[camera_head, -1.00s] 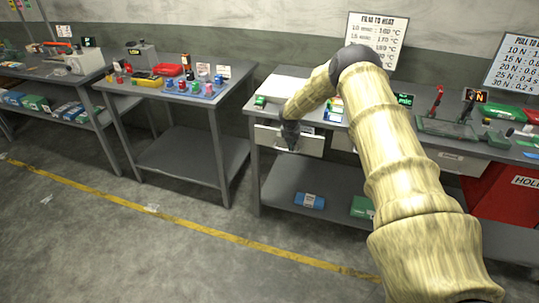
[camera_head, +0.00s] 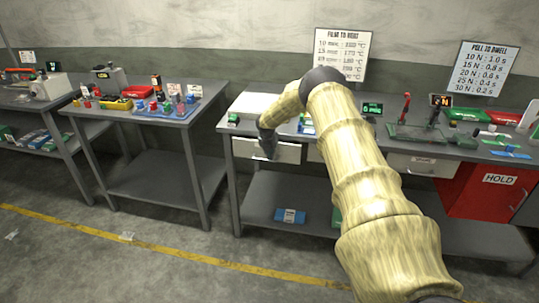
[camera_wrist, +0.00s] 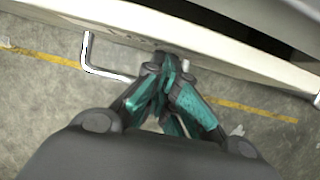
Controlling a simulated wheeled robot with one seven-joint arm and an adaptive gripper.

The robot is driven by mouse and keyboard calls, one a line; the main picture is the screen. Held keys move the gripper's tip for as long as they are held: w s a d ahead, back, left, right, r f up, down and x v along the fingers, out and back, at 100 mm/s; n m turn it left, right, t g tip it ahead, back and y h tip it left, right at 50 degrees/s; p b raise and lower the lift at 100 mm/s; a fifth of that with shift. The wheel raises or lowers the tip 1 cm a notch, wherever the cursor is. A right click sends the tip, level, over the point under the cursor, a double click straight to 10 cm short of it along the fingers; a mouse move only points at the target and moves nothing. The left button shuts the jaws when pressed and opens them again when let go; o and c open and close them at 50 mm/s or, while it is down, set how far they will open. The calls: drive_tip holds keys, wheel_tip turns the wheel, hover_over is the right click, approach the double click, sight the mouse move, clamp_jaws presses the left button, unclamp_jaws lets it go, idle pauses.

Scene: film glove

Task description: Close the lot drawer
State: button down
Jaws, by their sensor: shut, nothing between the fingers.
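The drawer (camera_head: 286,153) has a pale front and sits under the left end of the long grey bench. In the wrist view the drawer front (camera_wrist: 225,58) runs across the picture, with a dark gap above it under the bench edge. A bent metal handle (camera_wrist: 106,72) sticks out to the left of my fingers. My gripper (camera_wrist: 166,62) is shut and empty, its tips at the drawer front; I cannot tell if they touch it. In the head view my gripper (camera_head: 268,152) is in front of the drawer. How far the drawer stands out is unclear.
The bench carries a green-based device (camera_head: 425,133), and another labelled drawer (camera_head: 422,165) is to the right. A red HOLD cabinet (camera_head: 485,190) stands below. A blue box (camera_head: 290,216) lies on the lower shelf.

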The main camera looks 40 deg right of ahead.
drive_tip(key=shift+a, duration=0.1)
drive_tip(key=shift+s+a+r+b, duration=0.5)
drive_tip(key=shift+s+a+r, duration=2.15)
drive_tip(key=shift+r, duration=1.85)
drive_tip(key=s+d+f+m+t+y+b, duration=0.1)
drive_tip(key=s+d+f+m+t+b, duration=0.45)
drive_tip(key=b, duration=1.25)
drive_tip(key=s+d+f+m+t+b, duration=0.1)
drive_tip(key=s+f+m+t+b, duration=0.4)
drive_tip(key=s+t+b, duration=0.85)
drive_tip(key=n+g+b, duration=0.1)
drive_tip(key=g+b, duration=0.3)
drive_tip(key=b, duration=0.2)
approach(285, 155)
drive_tip(key=w+a, duration=0.2)
drive_tip(key=w, duration=0.1)
drive_tip(key=shift+w+d+f, duration=0.1)
drive_tip(key=shift+w+d, duration=0.45)
drive_tip(key=shift+d, duration=0.35)
drive_tip(key=shift+w+d+b, duration=0.3)
drive_tip(key=shift+d, duration=0.15)
drive_tip(key=shift+n, duration=0.25)
